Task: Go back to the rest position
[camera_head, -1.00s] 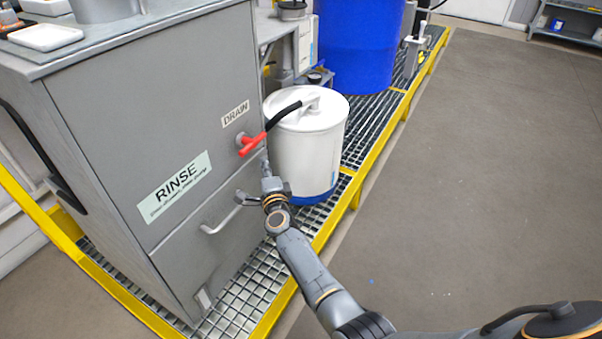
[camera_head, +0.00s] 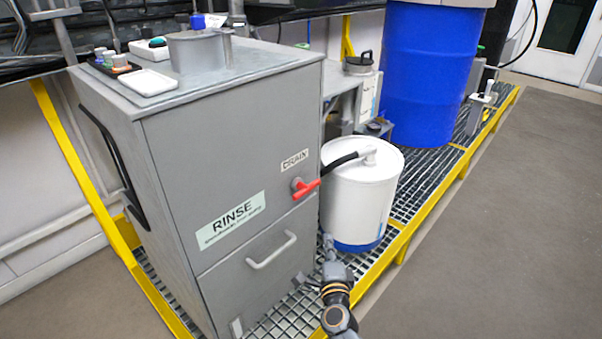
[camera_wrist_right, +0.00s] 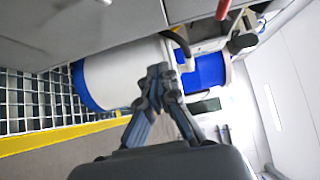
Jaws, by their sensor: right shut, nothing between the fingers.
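My right gripper (camera_head: 328,246) is low in the head view, in front of the white drum (camera_head: 358,200) and to the right of the grey rinse cabinet (camera_head: 240,150). In the right wrist view its fingers (camera_wrist_right: 160,75) are together with nothing between them, and the white drum (camera_wrist_right: 115,75) is behind them. The red drain handle (camera_head: 304,188) on the cabinet is above the gripper, with a black hose running to the drum top. My left gripper is out of view.
The drum stands on a metal grating platform with a yellow edge (camera_head: 462,170). A large blue barrel (camera_head: 432,75) stands behind it. Dishes and small bottles sit on the cabinet top (camera_head: 215,70). The floor (camera_head: 520,220) at the right is clear.

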